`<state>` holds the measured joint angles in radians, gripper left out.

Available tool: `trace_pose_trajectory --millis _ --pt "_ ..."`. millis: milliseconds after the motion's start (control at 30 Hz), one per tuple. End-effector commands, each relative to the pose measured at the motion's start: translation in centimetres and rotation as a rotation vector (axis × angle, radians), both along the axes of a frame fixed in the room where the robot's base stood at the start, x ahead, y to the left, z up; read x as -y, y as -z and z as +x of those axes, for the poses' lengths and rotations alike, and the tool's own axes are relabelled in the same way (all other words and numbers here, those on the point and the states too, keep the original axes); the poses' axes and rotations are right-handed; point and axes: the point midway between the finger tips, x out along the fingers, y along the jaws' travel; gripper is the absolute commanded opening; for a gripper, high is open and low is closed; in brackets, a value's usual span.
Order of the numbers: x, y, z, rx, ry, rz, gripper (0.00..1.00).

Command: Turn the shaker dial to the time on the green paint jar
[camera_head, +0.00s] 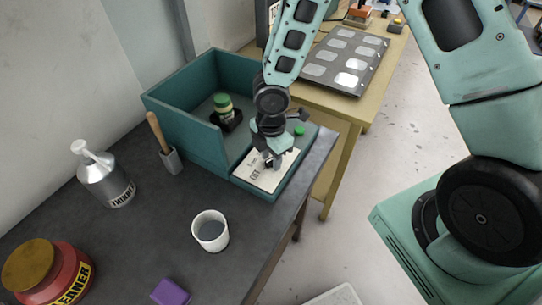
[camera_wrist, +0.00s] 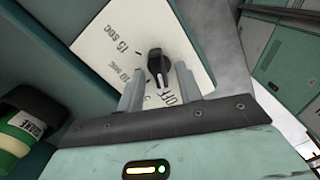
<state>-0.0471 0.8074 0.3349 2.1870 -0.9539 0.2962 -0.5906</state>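The shaker is a teal open-topped box (camera_head: 208,145) with a cream dial plate (camera_head: 250,172) on its front ledge. In the wrist view the plate (camera_wrist: 105,35) carries a black dial knob (camera_wrist: 156,65) and the marks 15 SEC, 10 SEC and OFF. The knob's pale line points toward OFF. My gripper (camera_head: 271,158) is above the plate; in the wrist view its open fingers (camera_wrist: 157,72) stand either side of the knob, with gaps visible. The green paint jar (camera_head: 223,104) sits in a black holder inside the box; its label in the wrist view (camera_wrist: 30,122) is partly hidden and its time unreadable.
A green button (camera_head: 299,131) is right of the plate.

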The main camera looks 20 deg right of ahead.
Motion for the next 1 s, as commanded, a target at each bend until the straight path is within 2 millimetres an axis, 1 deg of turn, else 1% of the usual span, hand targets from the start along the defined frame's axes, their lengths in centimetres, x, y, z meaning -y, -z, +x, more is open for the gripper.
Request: trace_pose_trajectory --millis 200,233,333,367,733,867,1000 --pt "0.01 0.05 0.02 0.000 0.000 0.000 0.35" --pt "0.01 0.05 0.02 0.000 0.000 0.000 0.33" --pt "0.01 0.04 0.02 0.000 0.000 0.000 0.05" --pt "0.01 0.03 0.02 0.000 0.000 0.000 0.00" --pt "0.01 0.06 0.09 0.002 0.034 0.000 0.00" --pt "0.00 0.12 0.13 0.002 0.095 0.001 0.00" --pt "-0.07 0.18 0.16 0.002 0.191 0.002 0.00"
